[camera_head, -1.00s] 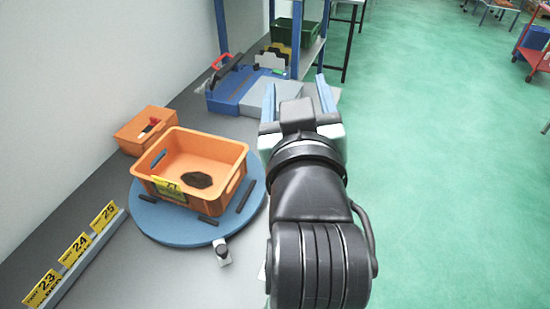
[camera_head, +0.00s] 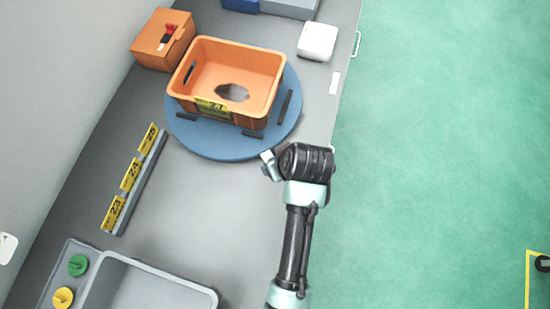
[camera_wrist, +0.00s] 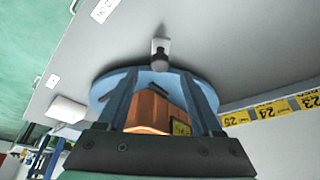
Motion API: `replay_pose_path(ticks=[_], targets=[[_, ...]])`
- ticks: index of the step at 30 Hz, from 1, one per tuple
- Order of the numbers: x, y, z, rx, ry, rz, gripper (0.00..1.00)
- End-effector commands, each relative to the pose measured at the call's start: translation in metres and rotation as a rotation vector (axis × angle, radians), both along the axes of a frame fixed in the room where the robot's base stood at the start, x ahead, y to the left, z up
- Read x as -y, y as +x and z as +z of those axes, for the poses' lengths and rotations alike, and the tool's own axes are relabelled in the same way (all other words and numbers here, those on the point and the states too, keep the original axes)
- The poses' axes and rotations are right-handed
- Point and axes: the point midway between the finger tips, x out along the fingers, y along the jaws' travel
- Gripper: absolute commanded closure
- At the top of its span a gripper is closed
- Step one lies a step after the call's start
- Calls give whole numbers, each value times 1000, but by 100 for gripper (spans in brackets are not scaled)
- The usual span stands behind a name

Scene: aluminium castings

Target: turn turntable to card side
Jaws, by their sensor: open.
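The turntable (camera_head: 225,145) is a blue disc on the grey bench with short black bars on it. An orange crate (camera_head: 238,58) stands on it, with a dark patch inside and a yellow card (camera_head: 212,104) on its near wall. A small latch with a dark knob sits at the disc's near right edge; it shows in the wrist view (camera_wrist: 160,58). My gripper (camera_wrist: 160,82) is open and empty; its two fingers frame the turntable and crate in the wrist view. In the head view my wrist is beside the disc's near right edge and hides the fingers.
A smaller orange box (camera_head: 160,45) stands behind left, a white block (camera_head: 318,41) behind right. A rail with yellow number cards (camera_head: 131,174) lies left. A grey tray (camera_head: 150,285) and green and yellow knobs are in front. Bench is bare between; green floor lies right.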

Motion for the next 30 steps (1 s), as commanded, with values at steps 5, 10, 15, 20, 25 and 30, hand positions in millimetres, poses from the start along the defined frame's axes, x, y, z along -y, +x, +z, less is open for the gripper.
replay_pose_path(ticks=[5,10,15,20,25,30], targets=[[-4,9,-25,0,-1,0,33],[-7,15,-37,2,-2,0,33],[-8,16,-41,2,-2,0,33],[-8,16,-41,3,-1,-1,33],[-7,16,-41,3,-1,-1,57],[-7,16,-41,3,-1,-1,87]])
